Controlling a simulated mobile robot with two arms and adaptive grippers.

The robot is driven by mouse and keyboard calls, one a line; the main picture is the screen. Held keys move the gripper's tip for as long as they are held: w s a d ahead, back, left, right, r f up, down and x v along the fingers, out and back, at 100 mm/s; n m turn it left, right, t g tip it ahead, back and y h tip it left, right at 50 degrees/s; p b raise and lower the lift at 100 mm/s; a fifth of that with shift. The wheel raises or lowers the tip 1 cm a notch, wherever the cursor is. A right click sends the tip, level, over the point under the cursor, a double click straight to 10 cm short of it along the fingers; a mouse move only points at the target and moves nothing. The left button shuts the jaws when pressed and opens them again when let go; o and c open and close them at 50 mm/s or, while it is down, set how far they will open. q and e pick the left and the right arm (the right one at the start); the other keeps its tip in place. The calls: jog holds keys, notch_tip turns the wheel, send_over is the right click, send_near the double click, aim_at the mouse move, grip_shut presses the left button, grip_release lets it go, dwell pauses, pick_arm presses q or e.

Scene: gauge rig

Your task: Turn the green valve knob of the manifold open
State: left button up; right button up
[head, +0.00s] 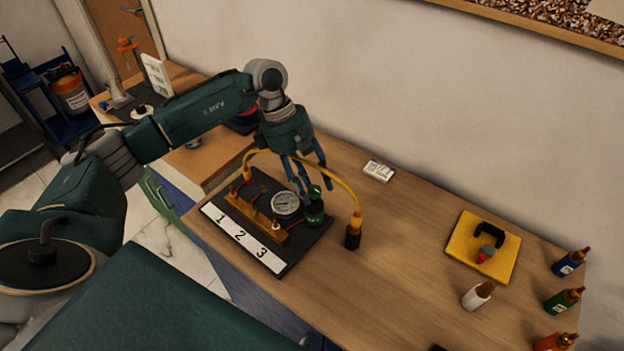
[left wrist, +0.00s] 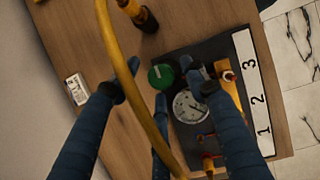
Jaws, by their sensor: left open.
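The manifold is a brass bar (head: 256,219) on a dark base plate (head: 300,248) with a white strip numbered 1, 2, 3 (head: 243,238). A round dial gauge (head: 286,203) stands beside the bar. The green valve knob (head: 314,192) is right of the gauge; it also shows in the left wrist view (left wrist: 161,76). My left gripper (head: 310,182) is open above the knob, pointing down. In the left wrist view its fingers (left wrist: 160,82) lie on both sides of the knob, and contact cannot be told. My right gripper is not in view.
A yellow hose (head: 345,186) arches over the manifold past my left gripper to a dark fitting (head: 353,236). A small white label block (head: 378,170) lies behind. A yellow pad (head: 483,246) and several bottles (head: 569,262) stand at right. Bare tabletop lies between.

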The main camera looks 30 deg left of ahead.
pick_arm(q)
jog(key=shift+f, duration=0.2)
jog(key=c, duration=1.1)
